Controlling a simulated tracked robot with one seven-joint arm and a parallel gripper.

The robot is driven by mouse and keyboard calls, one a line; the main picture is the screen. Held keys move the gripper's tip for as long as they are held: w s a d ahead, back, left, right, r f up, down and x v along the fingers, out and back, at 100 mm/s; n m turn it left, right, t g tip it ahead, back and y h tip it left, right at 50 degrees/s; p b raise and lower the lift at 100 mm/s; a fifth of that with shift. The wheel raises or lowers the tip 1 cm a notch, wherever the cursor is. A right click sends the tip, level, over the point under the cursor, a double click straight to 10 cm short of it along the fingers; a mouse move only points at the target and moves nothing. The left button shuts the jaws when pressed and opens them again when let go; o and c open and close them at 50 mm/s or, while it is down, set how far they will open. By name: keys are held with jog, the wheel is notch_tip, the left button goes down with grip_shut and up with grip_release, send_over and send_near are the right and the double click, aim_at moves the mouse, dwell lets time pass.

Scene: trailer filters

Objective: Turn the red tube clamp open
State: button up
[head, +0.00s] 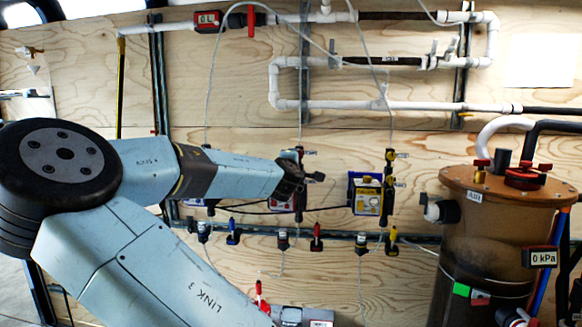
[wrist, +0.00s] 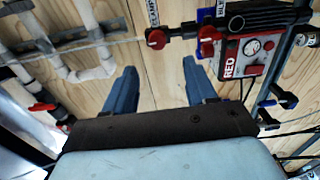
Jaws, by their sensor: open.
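In the wrist view, a red round knob (wrist: 155,38) sits on a dark fitting beside a small label that seems to read "CLAMP". It is joined by a dark bar to a red-faced box (wrist: 243,56) marked "RED", which has a gauge. I take this knob for the red tube clamp; whether it is turned open or closed I cannot tell. My gripper (wrist: 160,76) is open and empty, its two blue fingers apart, with the knob beyond the gap between them and not touched. In the head view, my gripper (head: 305,177) is in front of the red unit, partly hiding it.
A yellow-faced unit (head: 368,194) hangs to the right of my gripper. Several coloured clips hang from a metal rail (head: 340,233) below. A brown tank (head: 500,225) stands at the right. White pipes (head: 340,104) run across the plywood wall above, and thin tubes hang down.

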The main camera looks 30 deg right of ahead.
jog(key=shift+v, duration=2.5)
jog(key=shift+f, duration=0.1)
jog(key=d+f+m+g, duration=0.3)
jog(key=d+f, duration=0.3)
jog(key=f, duration=0.3)
jog(key=s+a+f+m+g+y, duration=0.1)
jog(key=s+f+m+g+y, duration=0.25)
jog(key=f, duration=0.35)
jog(key=s+a+f+m+g+y, duration=0.1)
jog(key=s+f+m+g+y, duration=0.2)
jog(key=f, duration=0.5)
jog(key=s+a+r+y, duration=0.1)
jog(key=s+a+r, duration=0.5)
jog(key=s, duration=0.2)
jog(key=s+a+r+m+y, duration=0.1)
jog(key=s+a+r, duration=0.4)
jog(key=s, duration=0.4)
jog(key=s+a+r+m+y, duration=0.1)
jog(key=s+a+r, duration=0.5)
jog(key=s+a, duration=0.1)
jog(key=shift+s+a+r, duration=0.15)
jog(key=shift+s+r, duration=0.15)
jog(key=shift+s, duration=0.35)
